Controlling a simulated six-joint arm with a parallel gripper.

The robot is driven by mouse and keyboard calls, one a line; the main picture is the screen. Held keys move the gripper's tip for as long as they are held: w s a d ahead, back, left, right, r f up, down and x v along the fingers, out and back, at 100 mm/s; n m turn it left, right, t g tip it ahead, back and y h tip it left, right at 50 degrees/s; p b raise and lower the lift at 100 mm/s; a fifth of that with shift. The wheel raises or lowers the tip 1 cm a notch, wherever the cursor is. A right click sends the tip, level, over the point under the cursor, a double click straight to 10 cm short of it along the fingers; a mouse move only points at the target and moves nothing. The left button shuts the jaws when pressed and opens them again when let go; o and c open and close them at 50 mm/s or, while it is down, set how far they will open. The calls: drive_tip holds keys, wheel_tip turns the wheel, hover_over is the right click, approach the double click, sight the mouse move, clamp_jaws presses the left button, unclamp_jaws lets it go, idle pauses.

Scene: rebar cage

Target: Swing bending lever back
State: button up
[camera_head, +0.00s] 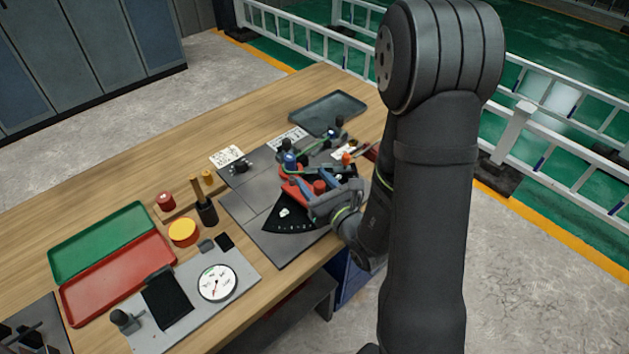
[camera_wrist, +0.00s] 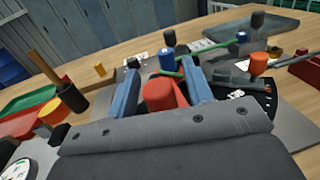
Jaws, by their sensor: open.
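The bending tool sits on a grey plate, with a black graduated dial sector (camera_head: 284,214) and blue and dark posts. A red lever part (camera_head: 292,191) lies over the sector, and a red knob (camera_head: 320,187) stands close by it. My gripper (camera_head: 318,184) is at this knob. In the wrist view the blue fingers (camera_wrist: 163,76) are open, one on each side of the red knob (camera_wrist: 158,96), with small gaps. A green rod (camera_wrist: 214,52) runs past a blue-topped post (camera_wrist: 167,60) beyond the fingers. The lower knob and most of the lever are hidden.
A dark tray (camera_head: 328,112) lies at the back. An orange-topped post (camera_wrist: 259,64) stands right of the fingers.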

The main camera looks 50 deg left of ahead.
drive_tip(key=s+d, duration=0.2)
drive_tip(key=d, duration=0.9)
drive_tip(key=shift+d, duration=0.35)
